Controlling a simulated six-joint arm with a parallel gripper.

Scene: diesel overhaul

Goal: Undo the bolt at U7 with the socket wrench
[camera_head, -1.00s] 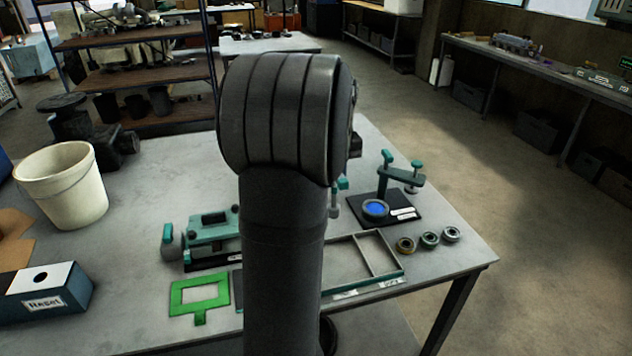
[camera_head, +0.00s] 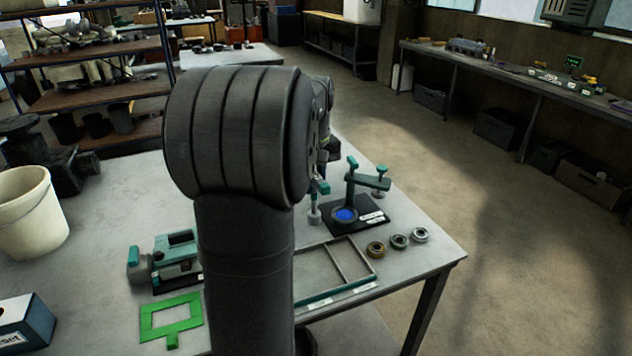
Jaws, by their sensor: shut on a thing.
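My own arm fills the middle of the view and hides much of the workbench (camera_head: 400,320). My gripper is hidden behind the arm's large joint. A teal piece with a grey cylindrical lower end (camera_head: 314,215) shows just right of that joint. It may be the socket wrench; I cannot tell whether it is held or stands on the bench. Right of it, a teal clamp stand (camera_head: 367,181) rises from a black base around a blue disc (camera_head: 345,214). A teal and grey device (camera_head: 174,257) lies left of my arm. No bolt or U7 label can be made out.
Several small rings, including a brass one (camera_head: 376,248), sit near the bench's right edge. A divided tray (camera_head: 350,288) lies in front of them. A green frame (camera_head: 171,320), a cream bucket (camera_head: 32,215) and a reset box (camera_head: 25,322) are on the left.

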